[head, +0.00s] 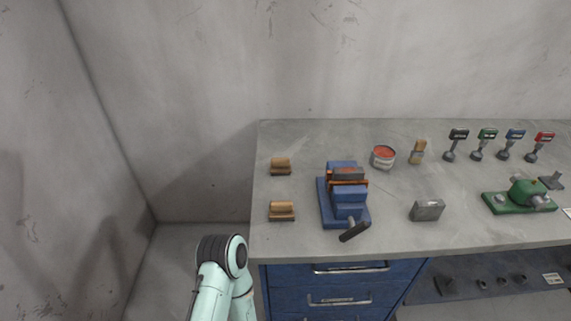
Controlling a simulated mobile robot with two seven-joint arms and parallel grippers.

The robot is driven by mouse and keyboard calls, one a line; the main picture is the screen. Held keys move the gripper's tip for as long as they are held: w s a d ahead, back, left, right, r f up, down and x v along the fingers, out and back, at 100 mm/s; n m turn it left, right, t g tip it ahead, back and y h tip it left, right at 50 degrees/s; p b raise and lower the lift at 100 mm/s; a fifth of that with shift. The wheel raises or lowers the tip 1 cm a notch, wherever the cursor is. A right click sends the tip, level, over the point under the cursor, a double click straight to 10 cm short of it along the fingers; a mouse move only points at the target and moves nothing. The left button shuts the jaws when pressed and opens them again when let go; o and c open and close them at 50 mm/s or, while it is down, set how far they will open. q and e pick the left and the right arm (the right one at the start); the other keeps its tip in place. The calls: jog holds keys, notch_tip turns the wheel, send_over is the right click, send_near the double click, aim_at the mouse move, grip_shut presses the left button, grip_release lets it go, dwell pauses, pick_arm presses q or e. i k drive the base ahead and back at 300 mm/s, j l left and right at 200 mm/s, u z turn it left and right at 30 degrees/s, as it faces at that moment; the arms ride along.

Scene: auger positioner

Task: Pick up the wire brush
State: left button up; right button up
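I cannot tell for sure which item is the wire brush. A small tan, wooden-handled piece with a wider lower end (417,152) stands or lies near the back of the grey bench top (300,140), right of the red-topped can; it looks like a small brush. Two wooden pieces with darker bases, the rear one (280,165) and the front one (281,210), sit at the bench's left end and could also be brushes. One pale green link of my arm shows at the bottom left, left of the bench. Neither gripper is in view.
A blue vise (343,200) with a dark handle stands at the front. A red-topped can (383,157), grey block (427,210), several colour-handled tools (486,142) and a green machine (520,197) stand rightward. Blue drawers (335,285) are below. Bench space between them is clear.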

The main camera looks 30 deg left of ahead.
aim_at(277, 165)
jog(key=j+z, duration=0.3)
jog(key=j, duration=0.2)
jog(key=k+j+z, duration=0.2)
jog(key=j+z, duration=0.15)
jog(key=j, duration=0.15)
jog(key=j+z, duration=0.2)
jog(key=j, duration=0.15)
jog(key=k+j+z, duration=0.2)
jog(key=j+z, duration=0.2)
jog(key=j, duration=0.25)
jog(key=j+z, duration=0.2)
jog(key=j, duration=0.15)
jog(key=k+j+z, duration=0.1)
jog(key=j+z, duration=0.15)
jog(key=k+j+z, duration=0.2)
jog(key=j, duration=0.15)
jog(key=j+z, duration=0.3)
jog(key=j, duration=0.25)
jog(key=k+j+z, duration=0.1)
jog(key=j+z, duration=0.2)
jog(key=j, duration=0.2)
